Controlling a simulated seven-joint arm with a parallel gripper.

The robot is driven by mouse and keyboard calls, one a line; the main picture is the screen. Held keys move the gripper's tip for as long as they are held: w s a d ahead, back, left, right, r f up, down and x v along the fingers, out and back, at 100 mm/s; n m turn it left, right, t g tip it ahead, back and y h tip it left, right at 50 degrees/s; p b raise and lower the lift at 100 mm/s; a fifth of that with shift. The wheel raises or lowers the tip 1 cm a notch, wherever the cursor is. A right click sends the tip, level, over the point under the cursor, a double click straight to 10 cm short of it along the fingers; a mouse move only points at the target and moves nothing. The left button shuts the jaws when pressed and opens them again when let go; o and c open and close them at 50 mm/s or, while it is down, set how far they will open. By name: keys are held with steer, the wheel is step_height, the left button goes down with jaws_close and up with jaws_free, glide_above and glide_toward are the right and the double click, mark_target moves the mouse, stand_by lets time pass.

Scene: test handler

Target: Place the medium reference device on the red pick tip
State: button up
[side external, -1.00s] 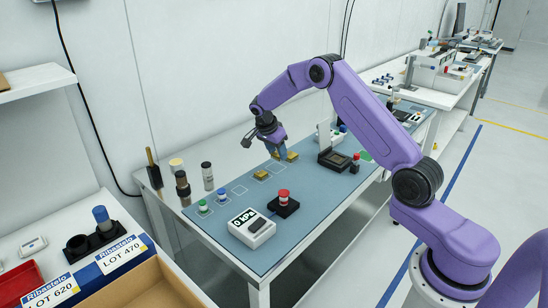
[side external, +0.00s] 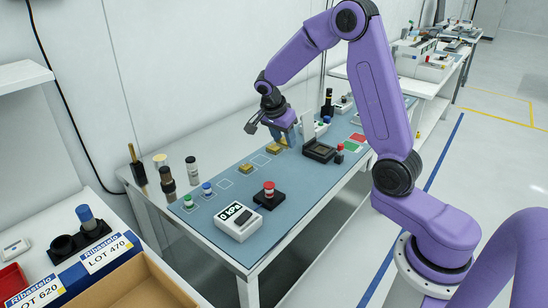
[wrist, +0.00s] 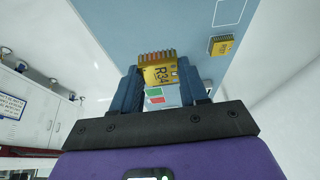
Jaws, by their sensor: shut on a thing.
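My gripper (wrist: 158,90) is shut on a gold device marked R34 (wrist: 157,75), with a row of pins on its far edge. In the side external view my gripper (side external: 286,138) is low over the blue mat. Gold devices lie on the mat, one farther left (side external: 245,169) and one just beside my fingers (side external: 273,148); the wrist view also shows one on the mat (wrist: 221,45). A red-topped round piece (side external: 268,187) stands on a black square base. I cannot tell whether it is the red pick tip. Green (side external: 188,201) and blue (side external: 207,188) tips stand on the mat.
A white kPa gauge (side external: 238,222) stands at the mat's near end. An open dark socket (side external: 320,151) and a small red-topped piece (side external: 340,147) are to my gripper's right. Bottles (side external: 167,179) stand along the left. Outlined squares on the mat are empty.

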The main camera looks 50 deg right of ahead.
steer(key=s+a+r+n+t, duration=0.1)
steer(key=s+a+r+n, duration=0.15)
steer(key=s+a, duration=0.4)
steer(key=s+a+r+n+t, duration=0.1)
steer(key=s+a+r+n, duration=0.2)
steer(key=s, duration=0.7)
steer(key=m, duration=0.1)
glide_above(270, 184)
steer(key=a, duration=0.1)
steer(key=f, duration=0.6)
steer(key=s+f, duration=0.1)
steer(key=f, duration=0.2)
steer(key=shift+a, duration=0.2)
steer(key=shift+w+f, duration=0.2)
steer(key=shift+f, duration=0.05)
steer(key=shift+w+f, duration=0.1)
steer(key=shift+f, duration=1.5)
steer(key=shift+f, duration=0.2)
steer(key=o, duration=1)
steer(key=shift+o, duration=0.2)
